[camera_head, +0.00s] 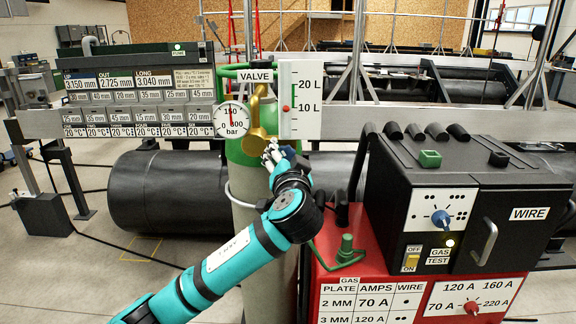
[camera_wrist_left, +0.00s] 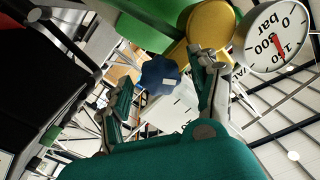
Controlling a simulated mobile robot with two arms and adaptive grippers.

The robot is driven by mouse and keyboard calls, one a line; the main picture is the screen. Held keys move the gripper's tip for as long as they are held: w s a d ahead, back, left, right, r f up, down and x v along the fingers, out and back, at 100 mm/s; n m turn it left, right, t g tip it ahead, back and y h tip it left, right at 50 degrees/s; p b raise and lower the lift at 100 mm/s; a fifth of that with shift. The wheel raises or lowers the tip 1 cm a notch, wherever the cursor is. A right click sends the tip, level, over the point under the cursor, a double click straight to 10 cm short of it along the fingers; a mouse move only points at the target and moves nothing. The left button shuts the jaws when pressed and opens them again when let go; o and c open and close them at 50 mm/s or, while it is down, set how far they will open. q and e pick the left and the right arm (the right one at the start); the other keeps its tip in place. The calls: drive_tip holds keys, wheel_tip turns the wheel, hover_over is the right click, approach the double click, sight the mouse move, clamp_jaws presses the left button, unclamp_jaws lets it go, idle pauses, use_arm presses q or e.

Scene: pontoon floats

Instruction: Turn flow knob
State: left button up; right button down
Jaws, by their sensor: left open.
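The flow knob (camera_wrist_left: 160,77) is a dark blue lobed knob with a white mark, in the middle of the left wrist view. In the head view the knob (camera_head: 288,152) shows partly beside my gripper. My left gripper (camera_head: 271,153) is open at the brass regulator (camera_head: 259,134). In the wrist view its two fingers stand either side of the knob in the picture; I cannot tell whether they touch it. The white flow scale (camera_head: 300,98) has 10 L and 20 L marks, with a red ball near 10 L. My right gripper is not in view.
A round pressure gauge (camera_head: 231,120) sits left of the regulator on the green-topped cylinder (camera_head: 245,180). A black welding machine (camera_head: 480,200) on a red base (camera_head: 350,250) stands close on the right. A black pontoon pipe (camera_head: 165,190) lies behind.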

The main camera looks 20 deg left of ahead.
use_arm(q)
drive_tip(key=v, duration=1.1)
drive_tip(key=shift+s, duration=0.25)
drive_tip(key=shift+d, duration=0.1)
